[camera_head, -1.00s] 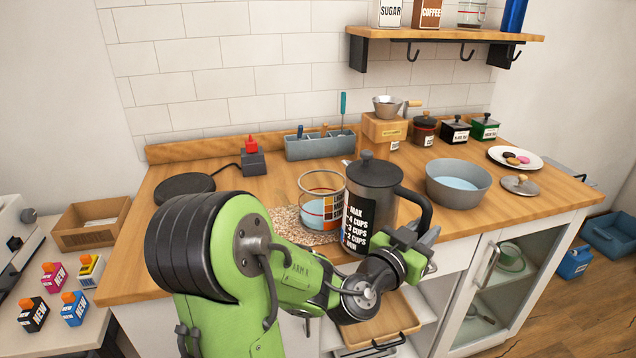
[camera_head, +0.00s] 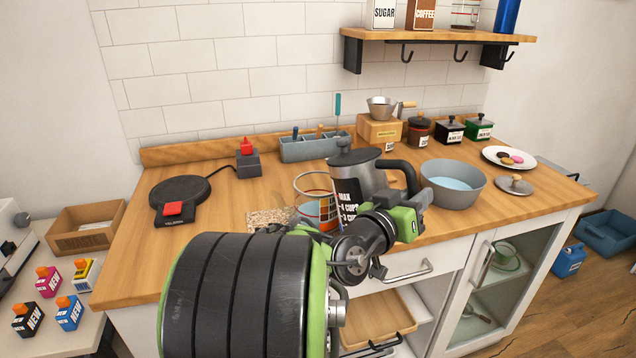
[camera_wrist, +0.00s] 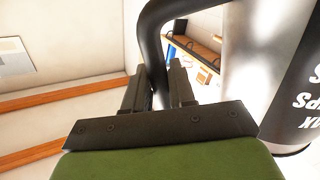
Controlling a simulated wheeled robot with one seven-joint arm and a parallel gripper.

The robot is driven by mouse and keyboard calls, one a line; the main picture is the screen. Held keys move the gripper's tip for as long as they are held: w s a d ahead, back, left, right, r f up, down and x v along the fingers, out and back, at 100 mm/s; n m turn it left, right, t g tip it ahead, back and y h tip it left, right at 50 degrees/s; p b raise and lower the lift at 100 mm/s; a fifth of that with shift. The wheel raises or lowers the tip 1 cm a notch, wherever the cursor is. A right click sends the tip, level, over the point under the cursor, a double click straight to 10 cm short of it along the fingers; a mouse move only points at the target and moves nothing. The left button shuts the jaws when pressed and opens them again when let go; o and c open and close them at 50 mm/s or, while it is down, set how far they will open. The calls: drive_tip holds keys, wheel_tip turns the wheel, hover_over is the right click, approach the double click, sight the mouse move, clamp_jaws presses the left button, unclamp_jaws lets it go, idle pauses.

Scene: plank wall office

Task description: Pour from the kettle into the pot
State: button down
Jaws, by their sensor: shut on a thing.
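My gripper (camera_head: 408,208) is shut on the black handle (camera_wrist: 156,40) of the kettle, with a finger on each side of it in the wrist view. The kettle (camera_head: 371,178) is a grey metal vessel with a dark lid and a black cup-scale label; it looks about upright. It also shows at the right of the wrist view (camera_wrist: 255,60). A clear glass vessel (camera_head: 318,186) with orange and coloured markings and blue liquid stands close to the kettle's left. A wide grey pot (camera_head: 453,194) holding pale blue liquid stands right of the kettle. My arm hides the kettle's base.
A speckled mat (camera_head: 268,217) lies left of the glass vessel. A black round hot plate (camera_head: 180,190) is at the left of the counter. A grey organizer (camera_head: 305,150), a wooden grinder (camera_head: 380,130) and jars line the back. A plate of biscuits (camera_head: 497,152) and a loose lid (camera_head: 514,186) are at right.

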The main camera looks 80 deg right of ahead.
sight(391, 160)
drive_tip(key=w+r+n+p, duration=0.1)
drive_tip(key=r+p, duration=0.2)
drive_tip(key=w+d+r+n+p, duration=0.1)
drive_tip(key=r+p, duration=0.1)
drive_tip(key=p, duration=0.1)
drive_tip(key=w+d+r+n+p, duration=0.1)
drive_tip(key=r+p, duration=0.2)
drive_tip(key=p, duration=0.1)
drive_tip(key=shift+w+r, duration=0.2)
drive_tip(key=shift+r, duration=0.1)
drive_tip(key=shift+w+d+r+n+p, duration=0.25)
drive_tip(key=shift+w+n+p, duration=0.2)
drive_tip(key=shift+n+p, duration=0.25)
drive_tip(key=shift+w+d+r+p, duration=0.1)
drive_tip(key=shift+r+p, duration=0.05)
drive_tip(key=shift+p, duration=0.25)
drive_tip(key=shift+w+n, duration=0.2)
drive_tip(key=shift+n, duration=0.2)
drive_tip(key=shift+d, duration=0.1)
drive_tip(key=shift+w+d+r+n+p, duration=0.2)
drive_tip(key=shift+w+r+n+p, duration=0.35)
drive_tip(key=shift+p, duration=0.6)
drive_tip(key=shift+s+f, duration=0.1)
drive_tip(key=shift+d+n+p, duration=0.1)
drive_tip(key=shift+n+p, duration=0.15)
drive_tip(key=shift+p, duration=0.05)
